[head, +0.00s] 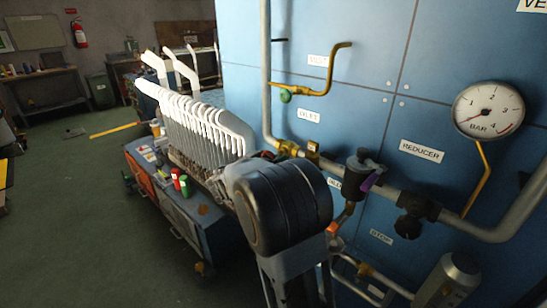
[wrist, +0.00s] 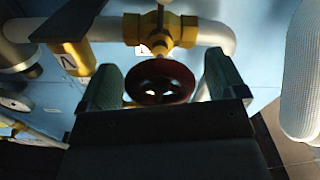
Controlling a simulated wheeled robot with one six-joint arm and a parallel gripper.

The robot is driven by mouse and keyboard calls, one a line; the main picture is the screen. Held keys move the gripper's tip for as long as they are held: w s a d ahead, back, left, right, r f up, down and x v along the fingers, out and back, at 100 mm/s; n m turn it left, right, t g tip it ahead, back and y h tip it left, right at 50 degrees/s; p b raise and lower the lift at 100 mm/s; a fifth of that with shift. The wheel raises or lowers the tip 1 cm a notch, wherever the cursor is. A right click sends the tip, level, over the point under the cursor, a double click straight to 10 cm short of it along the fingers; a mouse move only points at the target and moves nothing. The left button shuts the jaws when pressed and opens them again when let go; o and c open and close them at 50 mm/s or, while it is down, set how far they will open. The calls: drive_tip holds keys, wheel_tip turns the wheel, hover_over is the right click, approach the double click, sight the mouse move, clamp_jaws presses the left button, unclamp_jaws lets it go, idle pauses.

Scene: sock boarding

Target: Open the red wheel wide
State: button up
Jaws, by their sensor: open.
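The red wheel (wrist: 162,82) is dark red and round, in shadow, below a brass valve body (wrist: 160,32) in the wrist view. My gripper (wrist: 164,84) is open, with one green-padded finger on each side of the wheel. A gap shows between the wheel and each finger; whether the fingertips reach past its rim I cannot tell. In the head view the brass valve (head: 288,148) sits on the grey pipe just behind my arm. My arm hides the wheel and the gripper there.
A brass pipe with a green knob (head: 285,96) is above the valve. A black fitting with a purple lever (head: 372,181) and a pressure gauge (head: 489,110) are to the right. White sock boards (head: 195,115) stand on a cart to the left. A white ribbed form (wrist: 302,75) edges the wrist view.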

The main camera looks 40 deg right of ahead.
drive_tip(key=shift+w+d, duration=0.1)
drive_tip(key=shift+d, duration=0.45)
drive_tip(key=c, duration=0.9)
